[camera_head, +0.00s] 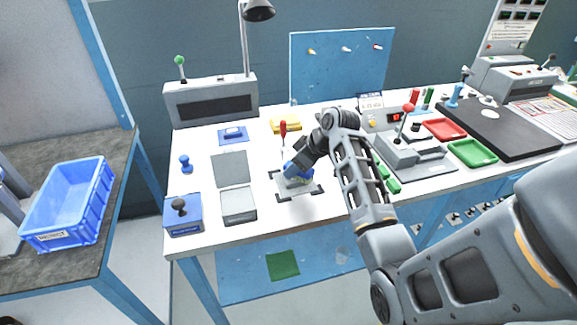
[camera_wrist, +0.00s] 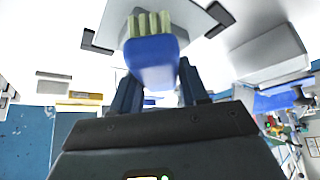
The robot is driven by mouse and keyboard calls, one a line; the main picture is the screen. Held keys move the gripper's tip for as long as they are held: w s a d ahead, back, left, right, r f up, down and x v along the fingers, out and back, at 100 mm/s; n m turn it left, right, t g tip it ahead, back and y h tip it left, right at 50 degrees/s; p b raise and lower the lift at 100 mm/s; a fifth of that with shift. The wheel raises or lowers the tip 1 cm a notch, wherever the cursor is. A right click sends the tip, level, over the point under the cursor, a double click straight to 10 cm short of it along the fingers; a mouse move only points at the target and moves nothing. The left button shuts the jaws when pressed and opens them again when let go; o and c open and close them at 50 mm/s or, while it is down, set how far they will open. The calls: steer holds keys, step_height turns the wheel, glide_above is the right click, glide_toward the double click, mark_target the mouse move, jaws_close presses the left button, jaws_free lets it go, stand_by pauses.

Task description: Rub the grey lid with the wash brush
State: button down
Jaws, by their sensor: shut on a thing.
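The wash brush, with a blue body and pale bristles, is held in my gripper (camera_head: 293,171); in the wrist view the brush (camera_wrist: 152,62) sits between the two dark fingers. My gripper is shut on its blue body. A light grey plate, which looks like the grey lid (camera_head: 293,187), lies flat between black corner marks on the white bench. In the wrist view the bristles overlap the lid (camera_wrist: 193,17). I cannot tell whether they touch it. My gripper partly hides the lid in the head view.
An open grey case (camera_head: 238,204) lies left of the lid, with a blue box with a black knob (camera_head: 183,218) beyond. A red-handled tool (camera_head: 283,130) stands behind my gripper. A grey lever device (camera_head: 410,155) is to the right. A blue crate (camera_head: 68,205) stands on the left table.

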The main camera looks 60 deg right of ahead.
steer(key=shift+s+d+r+p, duration=0.1)
steer(key=shift+s+d+p, duration=0.3)
steer(key=shift+s+d, duration=0.9)
steer(key=shift+a, duration=0.1)
step_height(320, 180, up, 2)
steer(key=shift+r+p, duration=0.2)
steer(key=shift+p, duration=0.65)
steer(key=shift+r, duration=1.85)
steer(key=shift+r, duration=0.1)
steer(key=shift+r, duration=1.4)
